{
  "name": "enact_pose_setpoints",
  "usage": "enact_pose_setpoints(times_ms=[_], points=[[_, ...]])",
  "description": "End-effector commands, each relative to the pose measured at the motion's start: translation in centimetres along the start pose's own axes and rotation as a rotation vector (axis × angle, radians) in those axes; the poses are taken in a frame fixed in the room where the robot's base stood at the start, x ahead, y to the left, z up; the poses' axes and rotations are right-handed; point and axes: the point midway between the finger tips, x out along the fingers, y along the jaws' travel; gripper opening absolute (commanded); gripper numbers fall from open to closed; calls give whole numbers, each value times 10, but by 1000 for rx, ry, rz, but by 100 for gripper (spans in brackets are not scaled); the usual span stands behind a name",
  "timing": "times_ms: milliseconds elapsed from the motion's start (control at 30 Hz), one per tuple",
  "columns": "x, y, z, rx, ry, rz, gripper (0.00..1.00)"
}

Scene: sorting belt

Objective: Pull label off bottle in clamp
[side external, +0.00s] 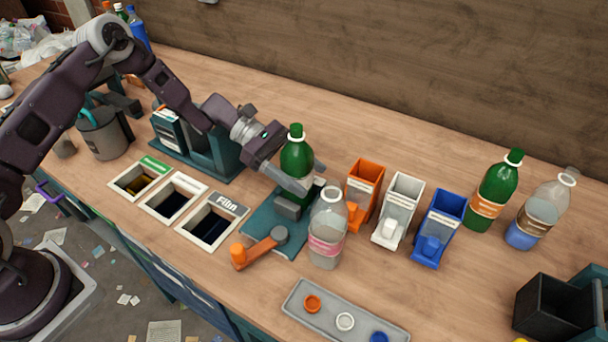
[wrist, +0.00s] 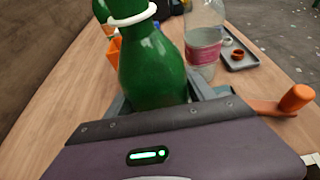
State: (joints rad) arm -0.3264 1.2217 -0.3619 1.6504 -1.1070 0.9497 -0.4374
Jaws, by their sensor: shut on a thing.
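The green bottle (side external: 297,158) stands upright in the clamp (side external: 262,222), with a green cap and a white neck ring. Its neck and shoulder fill the middle of the wrist view (wrist: 152,70). My gripper (side external: 303,180) reaches it from the left, one finger across its near side and the other showing past its far side. The fingers are shut on the bottle's lower body. The label is hidden behind the fingers, so I cannot tell whether it is gripped too. The clamp has an orange-ended handle (side external: 259,247) at its front.
A clear bottle with a pink label (side external: 327,228) stands close to the clamp's right. Orange (side external: 364,188), white (side external: 398,208) and blue (side external: 438,226) bins stand further right. Sunken bins, one marked Film (side external: 212,222), lie to the left. A grey tray of caps (side external: 345,308) lies in front.

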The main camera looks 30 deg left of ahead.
Motion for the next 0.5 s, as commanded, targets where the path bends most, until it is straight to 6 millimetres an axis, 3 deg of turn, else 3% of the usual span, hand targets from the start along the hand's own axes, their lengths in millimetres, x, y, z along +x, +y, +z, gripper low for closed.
enact_pose_setpoints(times_ms=[500], points=[[-5,0,13,1,0,0,37]])
